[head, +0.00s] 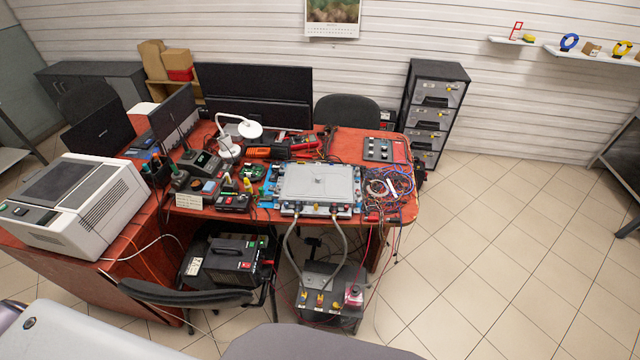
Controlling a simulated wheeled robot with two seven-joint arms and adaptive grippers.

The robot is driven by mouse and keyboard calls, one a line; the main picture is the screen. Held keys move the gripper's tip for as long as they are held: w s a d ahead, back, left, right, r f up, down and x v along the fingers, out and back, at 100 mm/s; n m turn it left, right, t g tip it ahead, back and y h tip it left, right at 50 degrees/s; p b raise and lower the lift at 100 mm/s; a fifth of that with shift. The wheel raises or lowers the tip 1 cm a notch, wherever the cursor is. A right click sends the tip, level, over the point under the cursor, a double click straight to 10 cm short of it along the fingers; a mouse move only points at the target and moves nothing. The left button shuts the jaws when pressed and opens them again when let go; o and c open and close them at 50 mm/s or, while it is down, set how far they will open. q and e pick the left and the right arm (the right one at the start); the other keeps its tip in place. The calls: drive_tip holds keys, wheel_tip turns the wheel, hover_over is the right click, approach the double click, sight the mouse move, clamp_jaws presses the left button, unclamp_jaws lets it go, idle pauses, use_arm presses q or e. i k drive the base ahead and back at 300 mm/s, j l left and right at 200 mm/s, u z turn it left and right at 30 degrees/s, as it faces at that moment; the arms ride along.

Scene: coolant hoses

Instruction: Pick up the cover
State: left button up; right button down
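A flat light-grey cover (312,190) lies on top of a device on the red desk, near the desk's front edge. The device's blue edges and small fittings show around it. Two grey hoses (290,255) run from the front of the device down to a grey box (328,290) on the floor. Neither of my grippers is in view.
The red desk (250,215) is crowded with tools, a white lamp (243,127) and tangled wires (390,183). A white printer-like machine (80,208) stands left. A chair (190,294) and a black case (238,257) are in front. The tiled floor at right is clear.

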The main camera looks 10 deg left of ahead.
sight(301, 183)
drive_tip(key=l+u, duration=0.25)
drive_tip(key=l, duration=0.75)
drive_tip(key=l+u, duration=0.25)
drive_tip(key=l, duration=0.7)
drive_tip(key=i+l+u, duration=0.15)
drive_tip(key=l, duration=0.4)
drive_tip(key=l+u, duration=0.2)
drive_tip(key=l, duration=0.35)
drive_tip(key=i+l+u, duration=0.15)
drive_tip(key=i+l, duration=0.15)
drive_tip(key=i+l+u, duration=0.15)
drive_tip(key=l, duration=0.25)
drive_tip(key=i+l+u, duration=0.15)
drive_tip(key=i, duration=0.25)
drive_tip(key=i+l+u, duration=0.2)
drive_tip(key=i, duration=0.25)
